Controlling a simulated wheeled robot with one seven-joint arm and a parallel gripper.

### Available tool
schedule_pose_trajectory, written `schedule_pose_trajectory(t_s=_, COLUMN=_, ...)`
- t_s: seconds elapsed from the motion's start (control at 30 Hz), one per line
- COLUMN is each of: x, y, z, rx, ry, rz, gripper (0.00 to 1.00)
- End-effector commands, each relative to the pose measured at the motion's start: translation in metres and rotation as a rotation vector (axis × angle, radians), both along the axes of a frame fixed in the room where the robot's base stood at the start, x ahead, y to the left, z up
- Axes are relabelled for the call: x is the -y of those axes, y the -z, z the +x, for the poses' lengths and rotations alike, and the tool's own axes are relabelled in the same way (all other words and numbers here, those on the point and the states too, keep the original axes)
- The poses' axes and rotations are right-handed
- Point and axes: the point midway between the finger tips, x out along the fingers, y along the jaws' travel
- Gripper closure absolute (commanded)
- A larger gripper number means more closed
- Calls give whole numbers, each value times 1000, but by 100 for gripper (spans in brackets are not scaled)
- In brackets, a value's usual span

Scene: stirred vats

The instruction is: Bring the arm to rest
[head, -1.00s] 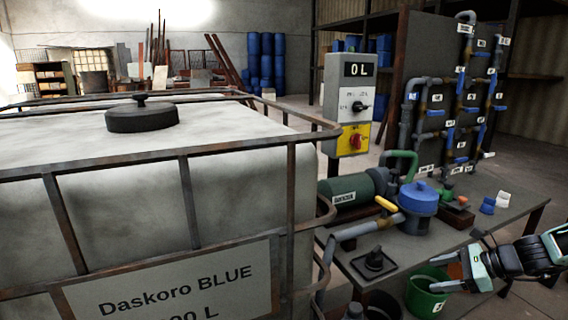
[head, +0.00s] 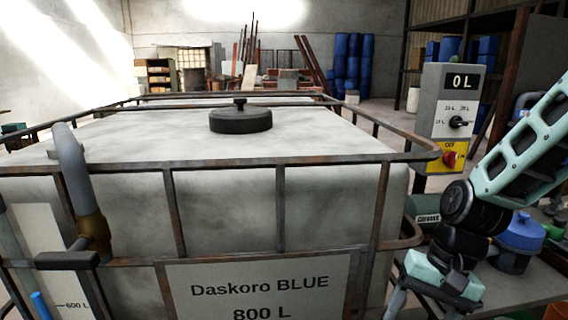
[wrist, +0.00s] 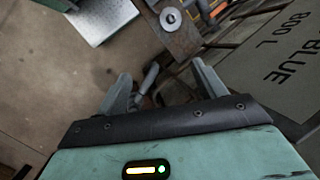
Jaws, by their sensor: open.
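My arm (head: 530,135) reaches in from the right edge in the head view, bent at a black joint. My gripper (head: 432,288) hangs low to the right of the white caged tank (head: 300,135). It points downward beside the tank's label. The wrist view shows my gripper (wrist: 162,88) with its two grey fingers apart. I see nothing held between them. Its fingertips are partly cut off or hidden in the head view.
The tank's rusty cage (head: 280,210) stands close to my gripper's left. A control box (head: 448,115) reading 0 L stands behind the arm. A blue-topped pump (head: 522,235) sits on the bench behind it. The wrist view shows bare floor (wrist: 60,90) at left.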

Motion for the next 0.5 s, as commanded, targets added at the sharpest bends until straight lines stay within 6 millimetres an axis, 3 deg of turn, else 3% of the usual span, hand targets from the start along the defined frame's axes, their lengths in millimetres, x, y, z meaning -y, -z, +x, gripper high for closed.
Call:
schedule_pose_trajectory(t_s=0.03, x=-15, y=-10, z=-11, rx=30, ry=-104, rz=-25, gripper=30)
schedule_pose_trajectory(t_s=0.2, x=-51, y=-36, z=-50, rx=129, ry=-428, rz=-89, gripper=30)
schedule_pose_trajectory(t_s=0.5, x=-84, y=-70, z=-111, rx=283, ry=-887, rz=-150, gripper=30)
